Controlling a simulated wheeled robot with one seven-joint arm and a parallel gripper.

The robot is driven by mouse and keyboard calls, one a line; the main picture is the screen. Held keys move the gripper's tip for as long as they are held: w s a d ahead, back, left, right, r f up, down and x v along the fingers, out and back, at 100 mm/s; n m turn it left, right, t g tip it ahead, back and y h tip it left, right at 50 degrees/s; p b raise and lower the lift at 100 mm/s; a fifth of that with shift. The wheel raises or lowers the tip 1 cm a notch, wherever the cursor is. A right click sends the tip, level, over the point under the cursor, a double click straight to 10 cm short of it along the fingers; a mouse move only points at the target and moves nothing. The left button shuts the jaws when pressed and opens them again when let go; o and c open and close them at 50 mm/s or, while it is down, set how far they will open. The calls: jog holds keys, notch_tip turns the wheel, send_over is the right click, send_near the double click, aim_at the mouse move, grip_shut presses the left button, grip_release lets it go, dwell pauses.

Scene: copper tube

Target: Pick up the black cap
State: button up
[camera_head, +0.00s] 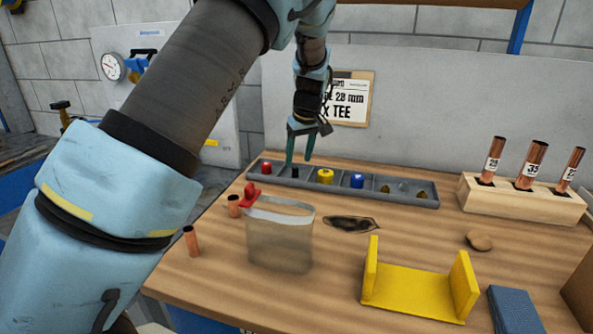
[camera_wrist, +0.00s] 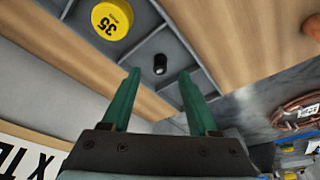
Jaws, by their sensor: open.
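The black cap (camera_wrist: 160,64) stands alone in one compartment of the grey tray. It also shows as a small dark spot in the head view (camera_head: 294,172). The grey divided tray (camera_head: 408,200) lies along the back of the wooden table. My gripper (camera_head: 299,160) hangs over the tray near the black cap's compartment. In the wrist view my gripper (camera_wrist: 158,75) has two green fingers spread apart with nothing between them. The black cap appears just beyond the fingertips, roughly centred between them. The exact height of the fingers above it is hard to tell.
A yellow cap (camera_head: 325,176) and a red cap (camera_head: 266,168) occupy the compartments on either side, with a blue cap (camera_head: 357,181) farther right. A clear bag (camera_head: 280,240), a yellow bracket (camera_head: 415,290) and a wooden tube rack (camera_head: 520,203) stand on the table.

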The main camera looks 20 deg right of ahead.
aim_at(296, 168)
jog(key=shift+w+p+x, duration=0.2)
jog(key=shift+p+x, duration=0.6)
jog(key=shift+x, duration=1.5)
grip_shut()
